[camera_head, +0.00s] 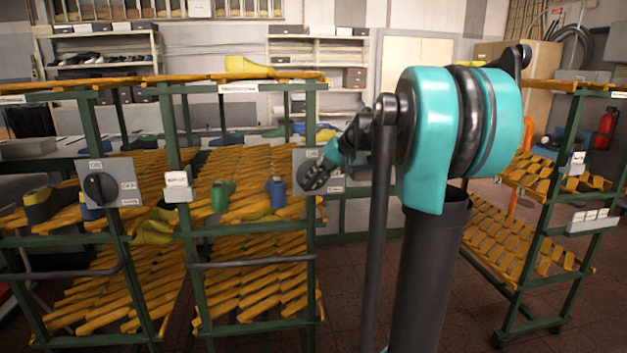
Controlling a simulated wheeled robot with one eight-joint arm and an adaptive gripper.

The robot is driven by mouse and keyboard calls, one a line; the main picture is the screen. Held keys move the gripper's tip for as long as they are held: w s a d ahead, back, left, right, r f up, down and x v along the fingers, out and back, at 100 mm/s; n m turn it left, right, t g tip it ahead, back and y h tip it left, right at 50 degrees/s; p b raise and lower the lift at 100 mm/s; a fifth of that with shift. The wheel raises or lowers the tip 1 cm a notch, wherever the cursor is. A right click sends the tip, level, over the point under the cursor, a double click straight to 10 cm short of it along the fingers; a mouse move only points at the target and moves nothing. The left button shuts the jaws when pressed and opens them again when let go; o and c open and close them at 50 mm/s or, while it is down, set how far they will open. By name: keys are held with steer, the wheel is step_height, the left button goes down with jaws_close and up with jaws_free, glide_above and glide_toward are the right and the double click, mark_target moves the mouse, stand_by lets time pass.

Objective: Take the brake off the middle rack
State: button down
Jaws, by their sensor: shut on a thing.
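The middle rack (311,240) is a green frame with slatted orange shelves. A grey brake panel (299,160) with white labels is fixed at its right front post. My gripper (316,178) reaches from the right to this panel and is shut on the dark brake knob, which it mostly hides. I cannot tell which way the knob points. My teal and black arm covers the area right of the panel. On the left rack, a similar grey panel (126,171) shows a dark round knob (101,187) and labels reading ON and OFF.
Green, blue and yellow shoe lasts lie on the racks, among them a green last (222,195) and a blue last (277,191). Another rack (545,240) stands at the right. Brown floor is open between it and my arm.

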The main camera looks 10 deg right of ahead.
steer(key=m+y, duration=0.1)
steer(key=y, duration=0.4)
steer(key=shift+d+f+t, duration=0.1)
steer(key=shift+t, duration=0.3)
steer(key=m+t+y, duration=0.1)
steer(key=m+y, duration=0.1)
steer(key=y, duration=0.2)
steer(key=shift+y, duration=0.4)
steer(key=shift+t, duration=0.3)
steer(key=c, duration=1.5)
jaws_free()
steer(key=shift+o, duration=0.2)
steer(key=v, duration=1.1)
steer(key=shift+d, duration=0.4)
steer(key=shift+s, duration=0.1)
